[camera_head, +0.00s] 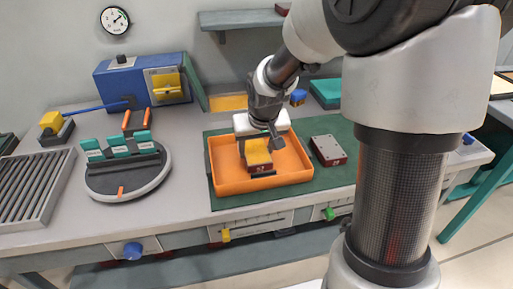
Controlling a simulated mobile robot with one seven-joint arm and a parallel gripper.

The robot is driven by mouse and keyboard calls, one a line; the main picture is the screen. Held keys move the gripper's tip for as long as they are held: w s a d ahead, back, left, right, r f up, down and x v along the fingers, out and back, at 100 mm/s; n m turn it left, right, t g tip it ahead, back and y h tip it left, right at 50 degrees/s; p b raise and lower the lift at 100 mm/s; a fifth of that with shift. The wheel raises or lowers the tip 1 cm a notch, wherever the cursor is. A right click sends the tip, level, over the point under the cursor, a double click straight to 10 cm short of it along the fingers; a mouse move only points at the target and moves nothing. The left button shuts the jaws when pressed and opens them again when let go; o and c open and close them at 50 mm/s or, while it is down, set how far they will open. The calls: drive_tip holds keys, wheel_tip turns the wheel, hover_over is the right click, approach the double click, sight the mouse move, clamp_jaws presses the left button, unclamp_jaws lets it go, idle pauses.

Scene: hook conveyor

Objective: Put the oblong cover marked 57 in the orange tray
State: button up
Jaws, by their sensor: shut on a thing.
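The orange tray (222,183) stands on the green mat at the middle of the bench. My gripper (258,145) is over the tray, pointing down, with its fingers shut on an oblong cover (259,159). This cover has a yellow top and a dark red front face with a small white number, which I cannot read surely. It is within the tray's outline, low down. I cannot tell whether it touches the tray floor. Part of its top is hidden by my gripper.
A grey-topped dark red block (328,150) lies on the mat right of the tray. A round stand with teal pieces (125,170) is at the left, with a roller conveyor (35,185) beyond it. A blue machine (145,82) stands behind. A shelf (242,18) hangs above.

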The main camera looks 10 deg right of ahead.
drive_tip(key=o, duration=1.6)
drive_tip(key=shift+r+p, duration=0.35)
drive_tip(key=p+v, duration=0.2)
drive_tip(key=v, duration=0.9)
drive_tip(key=shift+t, duration=0.5)
drive_tip(key=s+r, duration=0.2)
drive_tip(key=s, duration=0.4)
drive_tip(key=s+r, duration=0.2)
drive_tip(key=s, duration=0.5)
drive_tip(key=s+r, duration=0.2)
drive_tip(key=s, duration=0.5)
drive_tip(key=shift+r, duration=0.2)
